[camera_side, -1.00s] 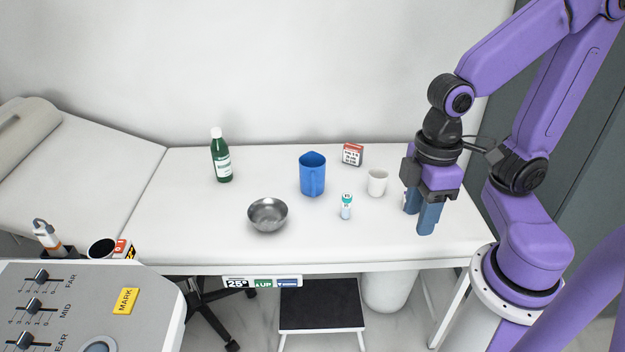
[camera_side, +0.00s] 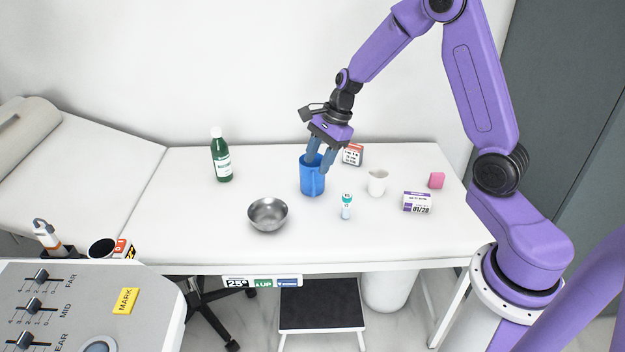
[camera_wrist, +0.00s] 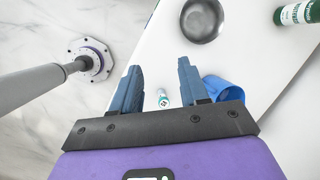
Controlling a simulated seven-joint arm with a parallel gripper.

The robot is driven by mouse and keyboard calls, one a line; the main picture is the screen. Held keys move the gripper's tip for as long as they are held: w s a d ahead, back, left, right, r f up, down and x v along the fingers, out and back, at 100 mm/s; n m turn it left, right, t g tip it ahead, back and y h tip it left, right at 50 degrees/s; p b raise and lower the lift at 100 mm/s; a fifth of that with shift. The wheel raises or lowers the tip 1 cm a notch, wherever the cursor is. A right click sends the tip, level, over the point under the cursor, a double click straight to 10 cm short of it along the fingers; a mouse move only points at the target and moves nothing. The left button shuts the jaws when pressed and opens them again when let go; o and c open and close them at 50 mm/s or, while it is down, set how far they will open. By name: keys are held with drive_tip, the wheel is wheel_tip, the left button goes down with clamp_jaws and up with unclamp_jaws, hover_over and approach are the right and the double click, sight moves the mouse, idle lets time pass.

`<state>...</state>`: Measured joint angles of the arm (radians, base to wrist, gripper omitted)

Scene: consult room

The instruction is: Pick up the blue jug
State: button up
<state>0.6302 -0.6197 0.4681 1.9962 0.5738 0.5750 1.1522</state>
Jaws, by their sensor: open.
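The blue jug (camera_side: 312,183) stands upright on the white table, its rim partly covered by my fingers in the side view. My gripper (camera_side: 319,163) is open, tilted, fingers pointing down at the height of the jug's rim. In the wrist view the jug (camera_wrist: 226,91) lies just right of the right finger, partly hidden, not between the fingers of my gripper (camera_wrist: 160,64). I cannot tell whether a finger touches the jug.
Near the jug are a small vial (camera_side: 346,207), a white cup (camera_side: 377,183), a red-and-white box (camera_side: 353,154), and a metal bowl (camera_side: 268,214). A green bottle (camera_side: 221,160) stands left.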

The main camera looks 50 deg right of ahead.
sight(313, 179)
drive_tip(key=w+d+f+m+t+h, duration=0.1)
drive_tip(key=w+d+f+m, duration=0.15)
drive_tip(key=d+m, duration=0.35)
drive_tip(key=w+d+f+m+t, duration=0.1)
drive_tip(key=w+d+f+m, duration=0.2)
drive_tip(key=d, duration=0.5)
drive_tip(key=shift+m, duration=0.7)
drive_tip(key=x, duration=1.7)
drive_tip(key=shift+s+f, duration=0.3)
drive_tip(key=shift+s, duration=0.05)
clamp_jaws()
